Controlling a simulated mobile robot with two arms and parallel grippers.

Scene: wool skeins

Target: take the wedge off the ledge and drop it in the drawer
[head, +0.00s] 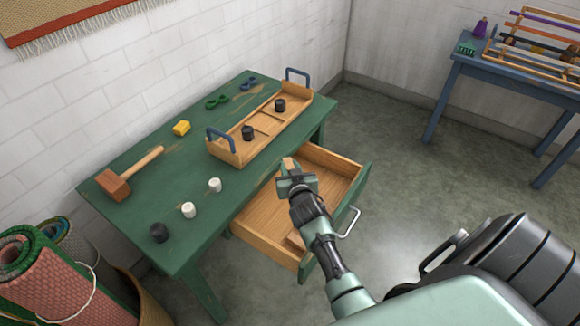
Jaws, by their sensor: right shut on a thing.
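My right gripper (292,176) is shut on the wedge (289,163), a small orange-brown wooden piece that shows only in part between the fingers. The gripper is over the open drawer (258,241) of the green table, and the wedge appears above the drawer's interior. How high it is held I cannot tell. The drawer is pale wood inside with a green front and a metal handle (349,222). The forearm hides part of its interior. A small wooden piece (295,240) shows at its near end. My left gripper is out of view.
The green table (190,225) holds a wooden tray (225,153) with blue handles and dark cylinders, a mallet (115,185), a yellow block (181,128), and white and black pieces. Rolled textiles (45,275) stand lower left. A blue table (470,70) is far right.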

